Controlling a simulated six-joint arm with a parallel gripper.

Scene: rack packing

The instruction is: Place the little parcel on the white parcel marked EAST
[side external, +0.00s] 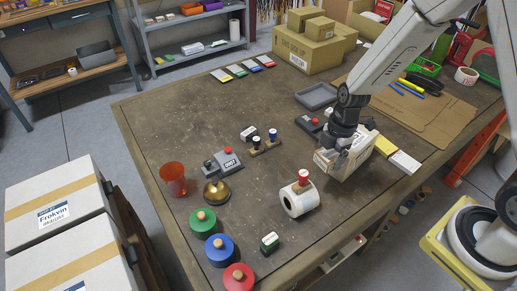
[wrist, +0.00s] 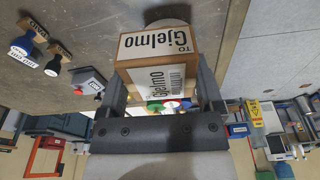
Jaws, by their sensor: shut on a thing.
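My gripper (wrist: 160,95) is shut on a small brown parcel (wrist: 190,62) with white labels reading "Gjelmo". In the side view this parcel (side external: 330,162) is under my wrist at the table's right front part; whether it touches the table I cannot tell. Two large white parcels with tan tape stand off the table at the lower left. The rear one (side external: 85,184) carries a label reading "Frokvin"; the front one (side external: 45,281) is cut by the picture edge. The small print on their labels is too small to read, so I cannot tell which is marked EAST.
The table (side external: 180,110) holds a red tumbler (side external: 173,180), a brass bell (side external: 216,190), a stamp device (side external: 224,160), a white roll (side external: 300,198) and several coloured round knobbed pieces along the left front edge. Brown cartons (side external: 308,50) stand at the back. The table's back left is clear.

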